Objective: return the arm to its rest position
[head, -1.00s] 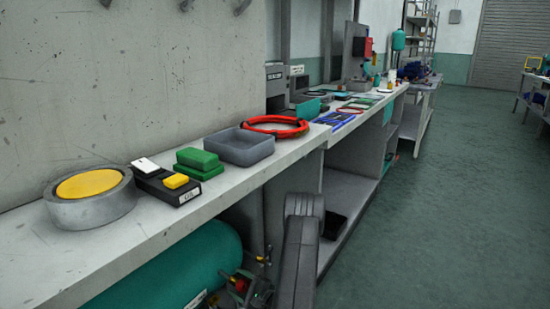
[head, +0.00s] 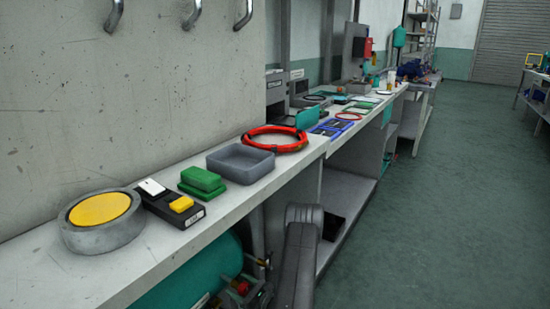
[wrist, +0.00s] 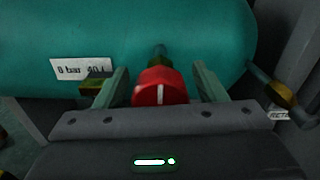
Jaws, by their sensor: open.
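My gripper (wrist: 160,82) is open in the wrist view, with one finger on each side of a red knob (wrist: 158,92) with a white mark. I cannot tell whether the fingers touch the knob; a gap shows on both sides. The knob sits in front of a teal tank (wrist: 200,35) labelled "8 bar 40 l". In the head view my arm reaches down at the bottom middle, beside the bench front. The teal tank (head: 205,275) lies under the bench there, and the red knob (head: 240,287) shows small near its end. The gripper is hard to make out there.
The bench top (head: 120,280) runs above the tank. It holds a yellow-topped round block (head: 100,210), a black switch box (head: 170,203), a green block (head: 201,180), a grey tray (head: 240,165) and a red hose ring (head: 275,138). The floor (head: 450,210) at right is clear.

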